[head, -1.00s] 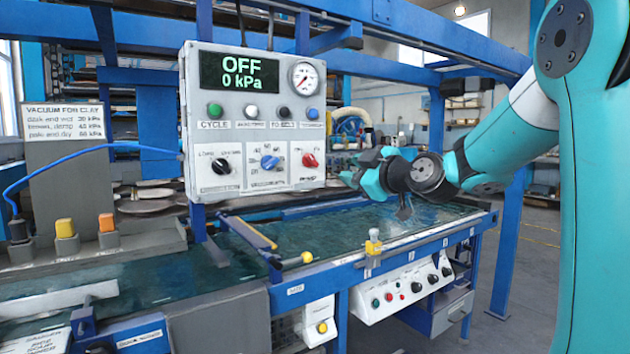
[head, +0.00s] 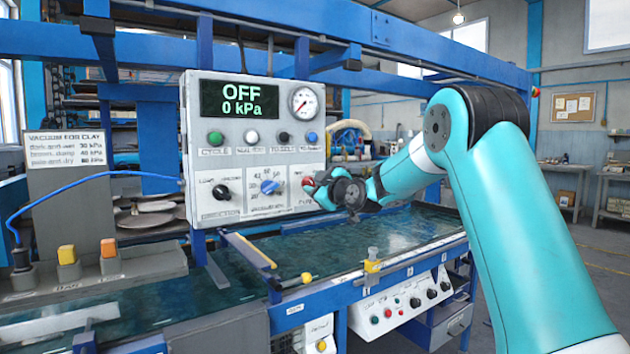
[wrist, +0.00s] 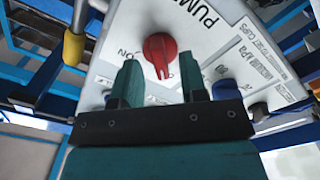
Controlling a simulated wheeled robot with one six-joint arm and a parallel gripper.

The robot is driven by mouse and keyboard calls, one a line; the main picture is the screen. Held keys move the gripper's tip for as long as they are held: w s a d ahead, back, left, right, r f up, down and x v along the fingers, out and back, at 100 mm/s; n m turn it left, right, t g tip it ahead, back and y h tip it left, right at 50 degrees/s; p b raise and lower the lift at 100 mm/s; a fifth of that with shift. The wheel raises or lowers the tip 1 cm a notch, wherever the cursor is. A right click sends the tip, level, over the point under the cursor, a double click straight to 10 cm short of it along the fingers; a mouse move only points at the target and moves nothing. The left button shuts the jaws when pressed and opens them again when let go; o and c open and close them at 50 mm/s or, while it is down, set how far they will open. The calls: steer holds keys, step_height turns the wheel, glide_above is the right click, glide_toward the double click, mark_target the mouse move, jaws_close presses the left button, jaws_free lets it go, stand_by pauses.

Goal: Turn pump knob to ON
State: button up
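The red pump knob (wrist: 158,48) sits on the white control panel under the word PUMP, with ON printed to its left in the tilted wrist view. In the head view the knob (head: 308,184) is partly covered by my gripper (head: 322,190). The display (head: 239,99) reads OFF and 0 kPa. In the wrist view my gripper (wrist: 160,74) is open, its two teal fingers pointing at the panel. The knob lies ahead of the gap between them, closer to the left finger. I see no clear contact with the knob.
A blue knob (head: 270,187) and a black knob (head: 221,192) are on the same panel, left of the red one. A yellow-capped fitting (head: 373,262) stands on the table's front rail. A round gauge (head: 304,101) is above.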

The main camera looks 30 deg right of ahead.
steer(key=shift+w, duration=0.35)
jaws_close()
